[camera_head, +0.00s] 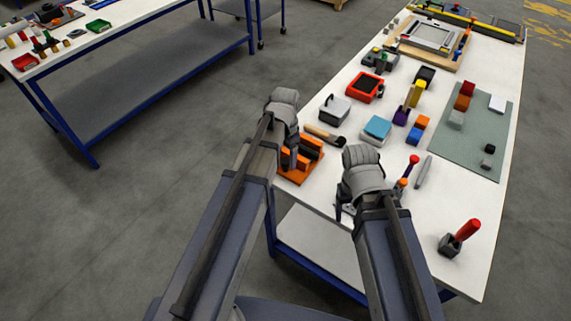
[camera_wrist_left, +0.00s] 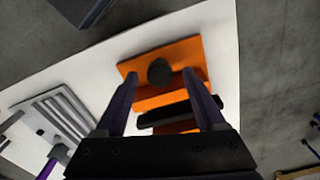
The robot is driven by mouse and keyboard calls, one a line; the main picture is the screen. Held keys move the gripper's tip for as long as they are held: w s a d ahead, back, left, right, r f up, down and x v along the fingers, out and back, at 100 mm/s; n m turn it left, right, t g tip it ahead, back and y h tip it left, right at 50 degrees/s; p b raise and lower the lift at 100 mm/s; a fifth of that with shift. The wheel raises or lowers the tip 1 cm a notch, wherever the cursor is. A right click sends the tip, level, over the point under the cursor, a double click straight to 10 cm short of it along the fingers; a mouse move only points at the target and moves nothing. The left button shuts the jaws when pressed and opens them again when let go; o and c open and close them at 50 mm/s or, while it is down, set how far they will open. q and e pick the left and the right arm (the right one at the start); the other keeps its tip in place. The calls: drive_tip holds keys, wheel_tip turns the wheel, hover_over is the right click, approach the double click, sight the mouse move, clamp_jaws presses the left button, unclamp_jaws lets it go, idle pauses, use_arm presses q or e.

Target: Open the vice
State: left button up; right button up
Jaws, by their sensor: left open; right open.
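The orange vice (camera_head: 301,165) sits at the table's near left edge, partly covered by my left arm in the head view. In the left wrist view the orange vice (camera_wrist_left: 152,54) shows an orange base, a round black knob (camera_wrist_left: 160,72) and a dark bar among its orange blocks. My left gripper (camera_wrist_left: 160,78) is open, its fingers reaching down on either side of the knob with gaps showing; I cannot tell if they touch it. It also shows above the vice in the head view (camera_head: 289,160). My right gripper (camera_head: 343,208) is open, at the table's front edge, mostly hidden by its wrist.
The white table (camera_head: 462,205) holds several coloured blocks, a red box (camera_head: 365,87), a grey box (camera_head: 335,110) and a grey-green mat (camera_head: 460,158). A red-handled tool (camera_head: 466,231) stands in a holder at the right. Another workbench (camera_head: 95,45) stands at the upper left.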

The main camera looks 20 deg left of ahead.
use_arm(q)
drive_tip(key=shift+f, duration=0.4)
drive_tip(key=shift+r, duration=0.1)
clamp_jaws()
